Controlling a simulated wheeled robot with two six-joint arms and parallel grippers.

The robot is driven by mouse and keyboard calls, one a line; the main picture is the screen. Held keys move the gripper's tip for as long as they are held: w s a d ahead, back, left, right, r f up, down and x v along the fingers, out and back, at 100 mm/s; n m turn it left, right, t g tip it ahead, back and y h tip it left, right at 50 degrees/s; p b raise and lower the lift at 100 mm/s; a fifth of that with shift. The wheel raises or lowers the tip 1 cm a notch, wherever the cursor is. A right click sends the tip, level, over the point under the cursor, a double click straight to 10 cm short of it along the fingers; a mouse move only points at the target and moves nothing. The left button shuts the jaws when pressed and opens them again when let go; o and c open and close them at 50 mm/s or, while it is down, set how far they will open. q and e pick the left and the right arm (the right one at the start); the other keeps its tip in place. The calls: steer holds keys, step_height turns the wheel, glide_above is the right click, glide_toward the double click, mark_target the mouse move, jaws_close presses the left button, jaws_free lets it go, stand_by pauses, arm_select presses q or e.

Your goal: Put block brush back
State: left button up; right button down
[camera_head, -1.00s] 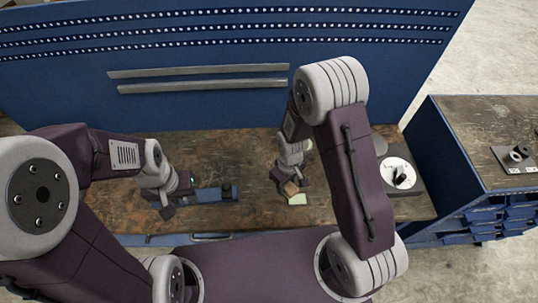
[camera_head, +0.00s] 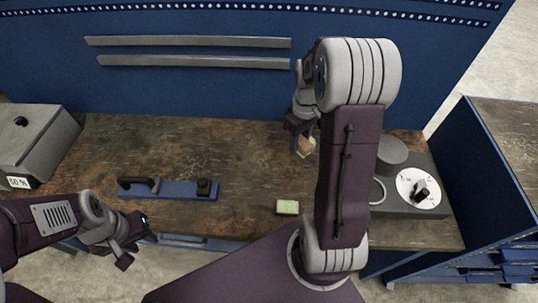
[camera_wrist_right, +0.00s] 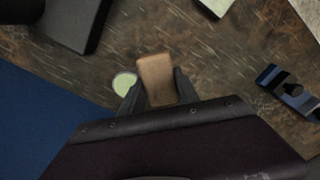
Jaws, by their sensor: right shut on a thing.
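The block brush (camera_head: 306,148) is a small brown block. My right gripper (camera_head: 303,136) is shut on it over the rear of the bench. In the right wrist view the brown block (camera_wrist_right: 157,80) sits between the two dark fingers (camera_wrist_right: 157,92); its underside is hidden. A pale green round thing (camera_wrist_right: 125,84) lies beside the block in that view. A pale green block (camera_head: 287,207) lies on the bench nearer the front. My left gripper (camera_head: 136,250) is empty, its fingers apart, near the bench's front edge at the left.
A blue holder (camera_head: 180,190) with black items lies at the centre left. A grey device with a white dial (camera_head: 418,189) stands at the right, beside my right arm. A grey box (camera_head: 38,145) stands at the far left. A blue panel (camera_head: 200,90) closes the back.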

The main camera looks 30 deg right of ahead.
steer(key=shift+w, duration=0.15)
steer(key=p, duration=0.2)
glide_above(272, 149)
step_height(272, 149, down, 7)
steer(key=shift+a, duration=0.1)
step_height(272, 149, down, 4)
steer(key=shift+r, duration=0.1)
steer(key=shift+f, duration=0.25)
steer(key=c, duration=0.9)
jaws_free()
